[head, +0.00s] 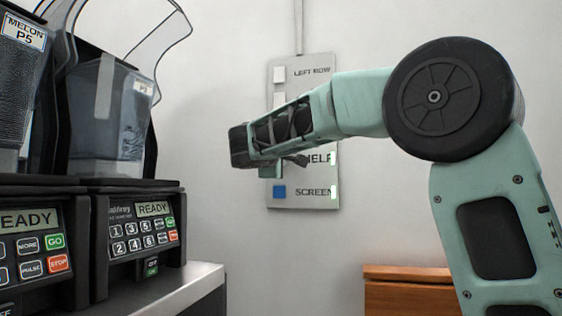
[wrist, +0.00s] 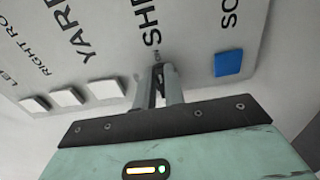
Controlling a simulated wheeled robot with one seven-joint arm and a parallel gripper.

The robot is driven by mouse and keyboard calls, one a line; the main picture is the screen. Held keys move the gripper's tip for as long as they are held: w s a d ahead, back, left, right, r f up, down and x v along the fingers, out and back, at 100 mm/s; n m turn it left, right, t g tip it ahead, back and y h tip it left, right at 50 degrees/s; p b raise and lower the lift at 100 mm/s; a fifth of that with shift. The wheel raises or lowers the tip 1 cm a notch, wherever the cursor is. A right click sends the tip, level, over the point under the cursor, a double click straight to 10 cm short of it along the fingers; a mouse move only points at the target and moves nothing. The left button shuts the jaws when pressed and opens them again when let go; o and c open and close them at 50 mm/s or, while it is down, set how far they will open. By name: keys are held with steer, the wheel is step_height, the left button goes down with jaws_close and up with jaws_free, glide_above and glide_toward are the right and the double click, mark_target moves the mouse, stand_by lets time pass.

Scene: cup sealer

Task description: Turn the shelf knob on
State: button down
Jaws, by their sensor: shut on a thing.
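A grey wall panel (head: 315,200) carries a column of labelled knobs. In the wrist view the panel (wrist: 190,30) shows tilted, with the shelf label partly readable. My gripper (wrist: 162,75) has its two fingers at the panel, just under that label, shut on the shelf knob. The fingers cover the knob almost fully, so its angle cannot be told. In the head view my wrist hides the fingertips and the shelf knob.
The blue screen knob (wrist: 228,63) is close beside my fingers; white knobs (wrist: 105,88) line the other side. Green lights (head: 333,158) show at the panel's right edge. Blender machines (head: 135,225) stand on a metal counter (head: 190,290) at left. A wooden piece (head: 405,275) is below.

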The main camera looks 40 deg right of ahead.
steer(key=shift+f, duration=0.1)
steer(key=c, duration=1.5)
jaws_free()
steer(key=v, duration=1.7)
steer(key=shift+s+a, duration=0.15)
steer(key=shift+s, duration=0.05)
